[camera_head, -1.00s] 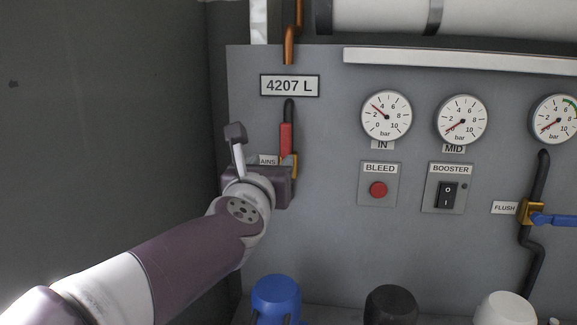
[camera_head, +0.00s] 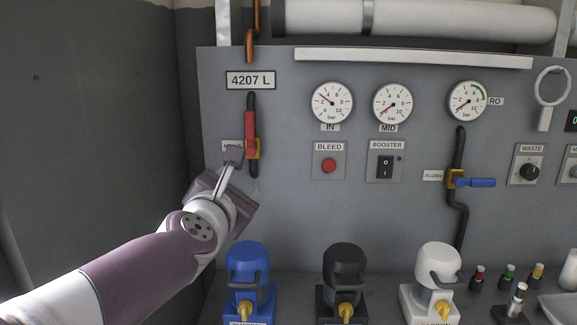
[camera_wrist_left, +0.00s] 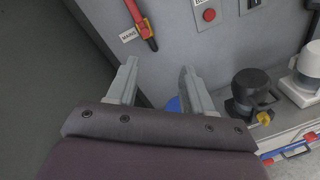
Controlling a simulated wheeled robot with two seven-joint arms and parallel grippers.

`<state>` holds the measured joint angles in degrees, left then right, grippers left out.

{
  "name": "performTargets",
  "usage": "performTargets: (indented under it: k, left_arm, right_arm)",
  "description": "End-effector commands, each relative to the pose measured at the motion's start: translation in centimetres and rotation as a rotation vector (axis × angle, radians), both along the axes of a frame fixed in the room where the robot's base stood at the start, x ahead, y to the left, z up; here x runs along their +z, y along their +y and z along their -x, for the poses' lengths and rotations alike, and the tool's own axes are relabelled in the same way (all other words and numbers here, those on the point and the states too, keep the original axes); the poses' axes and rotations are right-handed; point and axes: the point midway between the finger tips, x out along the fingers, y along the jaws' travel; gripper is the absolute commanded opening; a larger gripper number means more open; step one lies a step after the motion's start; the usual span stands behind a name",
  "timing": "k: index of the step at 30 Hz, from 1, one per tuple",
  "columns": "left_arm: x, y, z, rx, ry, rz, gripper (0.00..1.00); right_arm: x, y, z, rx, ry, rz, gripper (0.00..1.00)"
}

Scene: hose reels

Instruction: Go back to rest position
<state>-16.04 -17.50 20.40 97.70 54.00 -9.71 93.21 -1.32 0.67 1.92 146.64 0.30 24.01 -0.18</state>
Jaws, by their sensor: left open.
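My left gripper (camera_head: 230,170) is in front of the grey panel at its left side, just below the red-handled mains valve (camera_head: 250,133). In the left wrist view my left gripper (camera_wrist_left: 157,88) has its two pale fingers apart with nothing between them. The valve's red handle also shows there at the top (camera_wrist_left: 138,18), beyond the fingertips and apart from them. In the head view the handle stands upright along the dark pipe. My right gripper does not show in either view.
A blue housing (camera_head: 246,264), a black housing (camera_head: 344,264) and a white housing (camera_head: 438,262) stand along the bench. Gauges, the BLEED button (camera_head: 329,165) and BOOSTER switch (camera_head: 386,167) are on the panel. A blue-handled flush valve (camera_head: 482,183) sticks out at right. A dark wall is at left.

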Motion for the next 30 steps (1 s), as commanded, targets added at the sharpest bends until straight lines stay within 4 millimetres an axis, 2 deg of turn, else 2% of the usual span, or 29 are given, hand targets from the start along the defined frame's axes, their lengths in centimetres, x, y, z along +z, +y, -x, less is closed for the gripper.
performTargets:
  k: [5, 8, 9, 11, 12, 15, 18, 21, 24, 25, 26, 27, 30]
  left_arm:
    - [-5.8, -1.5, 1.1, -0.174, 0.061, -0.525, 0.51]
    - [-11.3, -1.7, 2.4, -0.348, 0.112, -0.908, 0.51]
    - [-13.8, -1.4, 3.2, -0.436, 0.135, -1.065, 0.51]
    - [-17.8, -0.8, 4.9, -0.592, 0.164, -1.298, 0.51]
    - [-20.6, -0.2, 6.3, -0.715, 0.182, -1.448, 0.51]
    - [-26.8, 2.0, 10.4, -1.049, 0.209, -1.746, 0.51]
    - [-31.5, 4.5, 14.8, -1.368, 0.216, -1.912, 0.51]
    - [-34.9, 6.8, 19.1, -1.636, 0.231, -1.963, 0.51]
    - [-37.6, 9.3, 23.0, -1.794, 0.319, -1.898, 0.51]
    - [-37.0, 10.2, 22.9, -1.778, 0.36, -1.865, 0.51]
    - [-34.3, 9.9, 22.7, -1.774, 0.346, -1.879, 0.51]
    - [-32.7, 9.8, 22.6, -1.773, 0.342, -1.882, 0.51]
    - [-29.3, 9.8, 22.6, -1.772, 0.342, -1.882, 0.51]
  right_arm:
    - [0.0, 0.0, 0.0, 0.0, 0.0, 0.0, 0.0]
    - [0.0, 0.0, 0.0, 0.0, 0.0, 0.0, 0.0]
    - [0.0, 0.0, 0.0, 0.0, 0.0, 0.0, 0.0]
    - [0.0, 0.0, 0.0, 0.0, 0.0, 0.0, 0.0]
    - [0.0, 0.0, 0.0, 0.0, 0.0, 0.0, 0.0]
    - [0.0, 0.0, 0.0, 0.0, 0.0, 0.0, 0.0]
    - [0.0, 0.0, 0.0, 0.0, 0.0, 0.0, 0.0]
    - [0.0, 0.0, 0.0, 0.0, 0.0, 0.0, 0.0]
    - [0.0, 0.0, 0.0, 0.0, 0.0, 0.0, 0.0]
    - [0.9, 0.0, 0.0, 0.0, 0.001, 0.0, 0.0]
    - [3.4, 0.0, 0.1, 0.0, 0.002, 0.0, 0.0]
    - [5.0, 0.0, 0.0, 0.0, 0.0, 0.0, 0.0]
    - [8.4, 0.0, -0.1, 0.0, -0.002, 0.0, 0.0]
